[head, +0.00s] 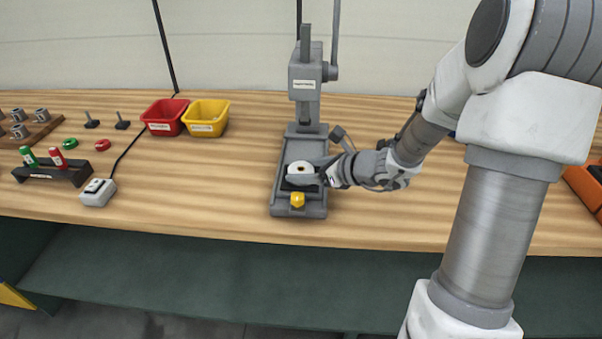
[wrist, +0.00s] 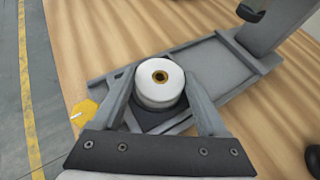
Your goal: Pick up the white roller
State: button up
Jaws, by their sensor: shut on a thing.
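The white roller (head: 300,168) is a short white cylinder with a brass-rimmed centre hole. It sits at the front part of the grey press base (head: 285,205), and it also shows in the wrist view (wrist: 160,87). My gripper (head: 310,176) reaches in from the right. In the wrist view its two fingers (wrist: 159,102) lie on either side of the roller and are shut on it. A dark square pad (wrist: 150,120) shows below the roller. I cannot tell whether the roller touches the pad.
The press column (head: 305,85) with its lever stands behind the roller. A yellow knob (head: 297,200) is at the base's front. Red (head: 165,115) and yellow (head: 207,117) bins stand to the left. The table in front of the bins is clear.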

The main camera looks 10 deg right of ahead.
grip_shut()
jog(key=shift+r, duration=0.1)
